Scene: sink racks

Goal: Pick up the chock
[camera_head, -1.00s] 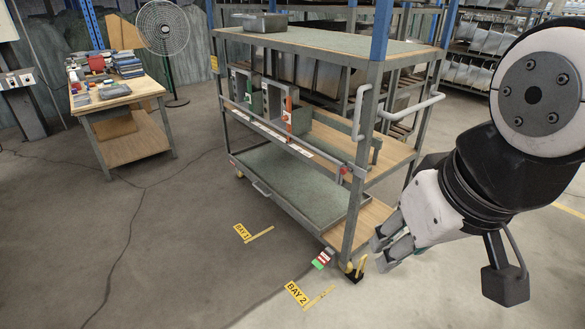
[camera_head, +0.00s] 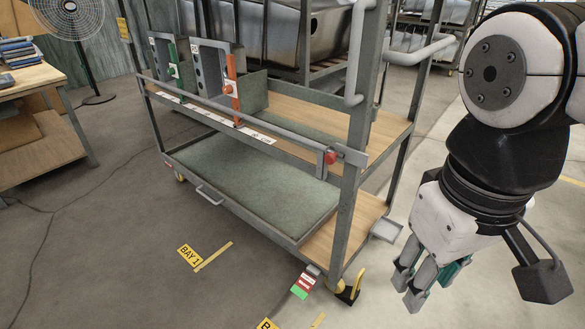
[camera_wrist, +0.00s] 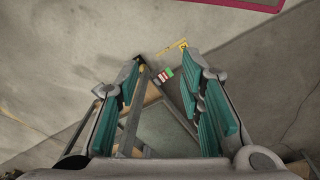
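A black chock with a yellow upright handle (camera_head: 353,289) is on the floor against the yellow wheel at the near right corner of the grey cart (camera_head: 344,215). My gripper (camera_head: 409,289) hangs to the right of the chock, apart from it, with its fingers pointing down. In the wrist view the gripper (camera_wrist: 160,82) has its two teal-padded fingers wide apart with nothing between them. A small dark shape near the left fingertip there may be the chock; I cannot tell.
A red, white and green tag (camera_head: 306,281) is at the cart's near corner, left of the chock. A small grey tray (camera_head: 386,230) sticks out from the cart's right side, left of my gripper. A yellow BAY 1 floor label (camera_head: 190,256) lies in front. Floor right of the cart is mostly clear.

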